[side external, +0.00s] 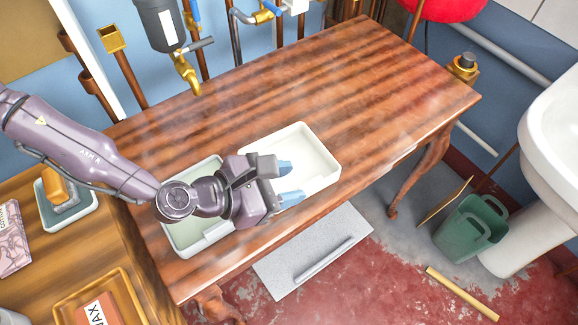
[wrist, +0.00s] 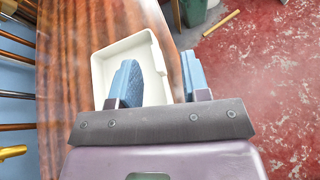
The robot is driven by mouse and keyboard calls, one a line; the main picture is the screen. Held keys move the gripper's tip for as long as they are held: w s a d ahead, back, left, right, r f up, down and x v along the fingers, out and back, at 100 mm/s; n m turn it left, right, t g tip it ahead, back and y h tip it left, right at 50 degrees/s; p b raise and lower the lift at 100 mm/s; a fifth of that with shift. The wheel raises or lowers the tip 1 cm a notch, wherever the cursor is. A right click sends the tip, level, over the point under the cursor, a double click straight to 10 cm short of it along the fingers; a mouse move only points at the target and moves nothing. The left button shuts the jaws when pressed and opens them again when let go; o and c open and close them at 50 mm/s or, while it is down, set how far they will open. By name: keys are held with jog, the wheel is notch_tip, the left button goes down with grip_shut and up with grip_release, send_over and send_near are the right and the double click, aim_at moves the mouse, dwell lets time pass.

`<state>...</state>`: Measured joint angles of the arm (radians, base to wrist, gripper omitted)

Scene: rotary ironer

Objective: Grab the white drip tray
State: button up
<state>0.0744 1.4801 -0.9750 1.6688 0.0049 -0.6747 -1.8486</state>
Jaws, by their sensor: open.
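The white drip tray (side external: 312,160) is a shallow rectangular tray lying on the wooden table (side external: 400,75), close to its front edge. My gripper (side external: 288,181) is open, with its blue-padded fingers at the tray's near left part. In the wrist view the tray (wrist: 108,62) lies ahead, and my gripper (wrist: 160,82) has its left finger over the tray's inside and its right finger outside the right wall. The right wall runs between the fingers. I cannot tell whether either finger touches it.
A pale green tray (side external: 185,235) stands left of the white one, partly hidden by my arm. A brass tap (side external: 187,72) hangs over the table's back. A green bin (side external: 470,228) and a white basin (side external: 555,130) are at the right. The table's right half is clear.

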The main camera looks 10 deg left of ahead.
jog(key=f+n, duration=0.1)
jog(key=f, duration=0.1)
jog(key=f+n, duration=0.1)
jog(key=f, duration=0.1)
jog(key=w+f+t, duration=0.1)
jog(key=f, duration=0.1)
jog(key=shift+w+a+f+n, duration=0.1)
jog(key=shift+a+f+n, duration=0.15)
jog(key=shift+a+n, duration=0.15)
jog(key=shift+x, duration=1)
jog(key=shift+w+d+f, duration=0.25)
jog(key=shift+w+d, duration=0.1)
grip_shut()
